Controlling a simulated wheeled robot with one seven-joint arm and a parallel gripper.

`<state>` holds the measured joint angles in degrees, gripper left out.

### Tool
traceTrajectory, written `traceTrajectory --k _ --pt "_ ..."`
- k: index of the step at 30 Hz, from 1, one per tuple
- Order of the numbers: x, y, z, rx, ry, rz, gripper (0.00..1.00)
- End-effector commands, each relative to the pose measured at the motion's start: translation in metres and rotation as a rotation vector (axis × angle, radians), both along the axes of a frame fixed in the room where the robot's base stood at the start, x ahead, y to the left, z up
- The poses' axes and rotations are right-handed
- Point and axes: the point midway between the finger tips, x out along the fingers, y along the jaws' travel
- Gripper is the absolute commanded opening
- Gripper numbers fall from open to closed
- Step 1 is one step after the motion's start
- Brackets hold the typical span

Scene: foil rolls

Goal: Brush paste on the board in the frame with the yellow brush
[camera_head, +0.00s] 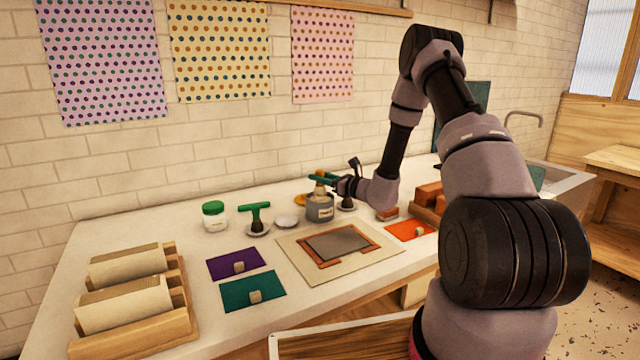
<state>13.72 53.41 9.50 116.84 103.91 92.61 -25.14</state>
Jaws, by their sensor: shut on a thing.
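The grey board (338,243) lies flat inside a brown frame (365,232) on a cream sheet (300,268) at the middle of the counter. A grey jar (320,211) with a pale label stands behind the board.
A green T-handled tool (255,216) stands on a dish left of the jar, near a green-lidded jar (214,216). Purple (236,262), teal (252,291) and orange (410,230) sheets lie around the board.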

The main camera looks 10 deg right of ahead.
Motion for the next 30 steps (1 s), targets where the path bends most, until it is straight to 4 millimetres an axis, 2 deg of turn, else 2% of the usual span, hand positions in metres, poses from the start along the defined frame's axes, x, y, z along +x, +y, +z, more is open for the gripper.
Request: traceTrajectory --k 15,30 --pt "0.0 0.0 0.041 0.0 -0.002 -0.001 0.0" --pt "0.0 0.0 0.045 0.001 -0.002 0.0 0.0"
